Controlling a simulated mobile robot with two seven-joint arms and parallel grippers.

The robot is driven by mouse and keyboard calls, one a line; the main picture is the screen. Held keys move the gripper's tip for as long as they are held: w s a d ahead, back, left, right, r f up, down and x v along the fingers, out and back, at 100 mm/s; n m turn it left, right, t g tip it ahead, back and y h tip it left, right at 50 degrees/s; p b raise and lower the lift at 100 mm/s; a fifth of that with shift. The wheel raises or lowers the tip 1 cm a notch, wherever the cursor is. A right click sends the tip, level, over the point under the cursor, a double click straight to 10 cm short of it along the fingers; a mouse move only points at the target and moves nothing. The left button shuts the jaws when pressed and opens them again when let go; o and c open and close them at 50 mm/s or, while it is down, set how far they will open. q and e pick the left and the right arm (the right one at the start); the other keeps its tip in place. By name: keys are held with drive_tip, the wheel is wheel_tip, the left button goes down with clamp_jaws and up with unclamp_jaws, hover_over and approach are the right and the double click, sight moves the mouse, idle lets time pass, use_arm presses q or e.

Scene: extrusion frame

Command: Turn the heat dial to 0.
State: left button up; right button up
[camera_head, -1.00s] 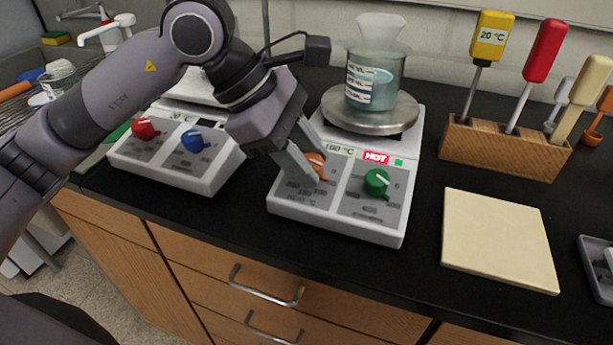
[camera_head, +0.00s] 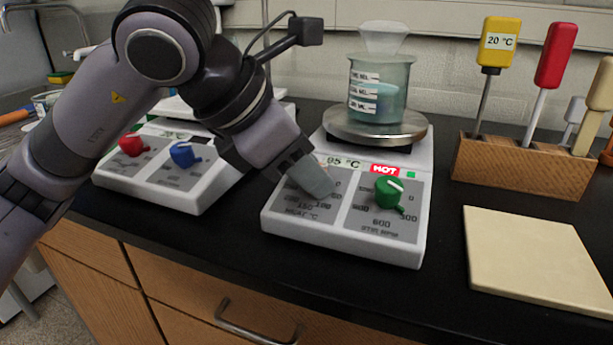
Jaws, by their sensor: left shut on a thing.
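The right hot plate (camera_head: 341,246) stands on the black bench. Its display (camera_head: 341,162) reads about 95 °C, and a red HOT sign (camera_head: 386,169) is lit beside it. The heat dial is on the left half of its panel, hidden behind my left gripper (camera_head: 316,181). The gripper comes down from the upper left and its fingers are shut on the dial. The dial's pointer cannot be seen. The green stir dial (camera_head: 388,192) sits on the right half of the panel, apart from the fingers. My right gripper is not in view.
A glass beaker (camera_head: 379,90) with bluish liquid stands on the metal plate (camera_head: 374,132). A second hot plate with a red dial (camera_head: 133,146) and blue dial (camera_head: 184,154) is at left. A wooden tool block (camera_head: 518,168) and a cream pad (camera_head: 538,257) are at right.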

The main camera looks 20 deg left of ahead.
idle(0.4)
use_arm(q)
drive_tip(key=o, duration=1.1)
drive_tip(key=shift+c, duration=0.2)
drive_tip(key=v, duration=0.7)
drive_tip(key=shift+s+r, duration=0.1)
